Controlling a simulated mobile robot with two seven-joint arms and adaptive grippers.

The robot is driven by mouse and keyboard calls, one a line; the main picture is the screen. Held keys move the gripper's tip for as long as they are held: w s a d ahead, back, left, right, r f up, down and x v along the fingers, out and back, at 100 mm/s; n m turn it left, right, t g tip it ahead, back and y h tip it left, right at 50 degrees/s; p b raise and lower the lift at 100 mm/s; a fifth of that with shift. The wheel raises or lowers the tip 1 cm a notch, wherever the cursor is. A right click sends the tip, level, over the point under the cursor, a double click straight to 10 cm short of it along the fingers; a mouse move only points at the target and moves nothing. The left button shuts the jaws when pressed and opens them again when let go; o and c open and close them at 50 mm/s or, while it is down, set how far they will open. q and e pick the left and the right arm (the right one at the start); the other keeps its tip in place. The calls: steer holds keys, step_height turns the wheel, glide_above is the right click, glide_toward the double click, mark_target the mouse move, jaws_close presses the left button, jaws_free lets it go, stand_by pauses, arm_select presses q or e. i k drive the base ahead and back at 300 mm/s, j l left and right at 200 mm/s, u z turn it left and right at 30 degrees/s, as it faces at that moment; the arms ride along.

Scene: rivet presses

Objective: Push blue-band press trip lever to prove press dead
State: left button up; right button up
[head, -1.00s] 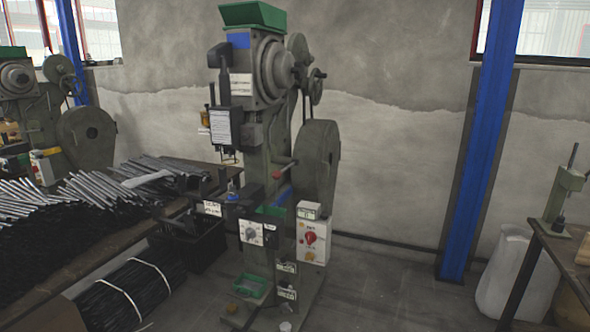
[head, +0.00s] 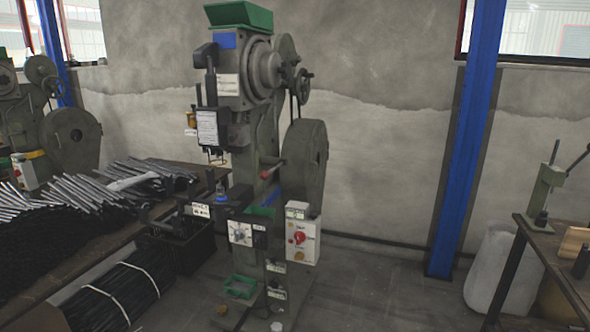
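The blue-band press (head: 262,72) stands upright in the middle of the head view, a grey-green machine with a blue band (head: 228,41) near its top and a green hopper (head: 239,15) above. A short lever with a red tip (head: 266,173) sticks out of its front at mid height, beside the flywheel (head: 305,157); I cannot tell for certain that it is the trip lever. A white control box (head: 301,255) with a red rotary switch (head: 299,238) is mounted low on its right side. Neither gripper is in view.
A bench (head: 112,232) with black and bare metal rods lies left of the press, with a banded bundle (head: 118,295) below. Another press (head: 69,138) stands far left. A blue column (head: 465,140) and a table (head: 555,243) are at right. Open floor lies between press and table.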

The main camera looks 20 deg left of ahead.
mark_target(264, 175)
steer(key=i+l+u, duration=0.25)
steer(key=i, duration=0.45)
steer(key=i+l+u, duration=0.25)
steer(key=i+l, duration=0.25)
steer(key=i, duration=0.2)
steer(key=i+l+u, duration=0.25)
steer(key=i+l, duration=0.3)
steer(key=i, duration=0.1)
